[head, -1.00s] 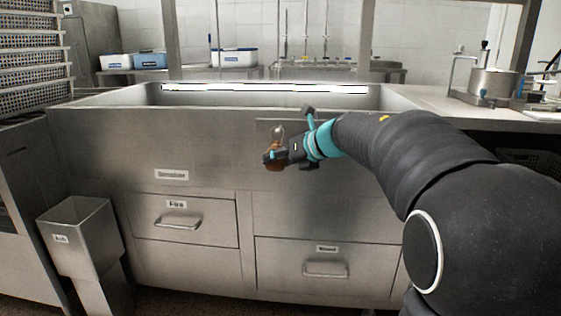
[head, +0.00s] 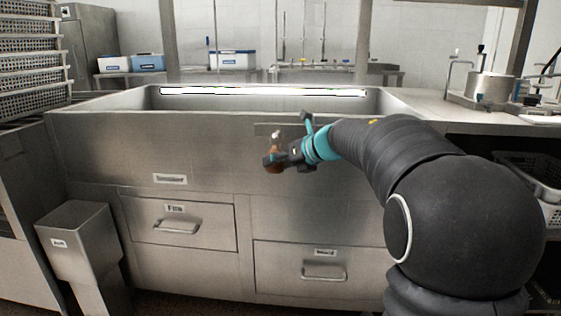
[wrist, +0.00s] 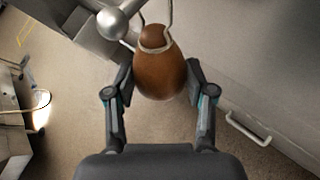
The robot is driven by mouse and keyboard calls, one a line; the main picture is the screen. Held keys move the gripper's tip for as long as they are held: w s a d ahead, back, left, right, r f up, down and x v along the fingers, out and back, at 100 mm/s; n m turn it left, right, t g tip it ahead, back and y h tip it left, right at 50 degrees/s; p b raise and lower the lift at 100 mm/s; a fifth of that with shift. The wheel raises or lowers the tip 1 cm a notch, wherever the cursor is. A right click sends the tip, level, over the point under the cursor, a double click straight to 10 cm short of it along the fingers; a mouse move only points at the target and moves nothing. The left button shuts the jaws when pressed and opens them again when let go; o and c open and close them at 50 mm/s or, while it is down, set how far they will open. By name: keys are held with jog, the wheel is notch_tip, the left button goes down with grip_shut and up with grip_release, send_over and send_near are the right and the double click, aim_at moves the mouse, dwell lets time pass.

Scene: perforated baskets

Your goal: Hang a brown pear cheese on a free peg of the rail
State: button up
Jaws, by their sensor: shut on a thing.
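A brown pear cheese (wrist: 160,75) hangs between the two fingers of my gripper (wrist: 160,85), which is shut on its sides. A pale cord is tied round its neck, and the loop rises out of the top of the wrist view. A round metal peg knob (wrist: 112,22) is just left of the neck; I cannot tell whether the loop is round this peg. In the head view the cheese (head: 274,161) is at my gripper (head: 271,160), in front of the steel unit, just below a short grey rail (head: 264,129).
The steel unit has a deep basin (head: 150,102) on top and labelled drawers (head: 180,217) below. A steel ash bin (head: 75,240) stands at the left. Perforated baskets (head: 35,60) are stacked at upper left; a grey basket (head: 530,175) sits on a shelf at right.

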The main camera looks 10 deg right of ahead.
dwell(0.4)
jog(key=o, duration=1.4)
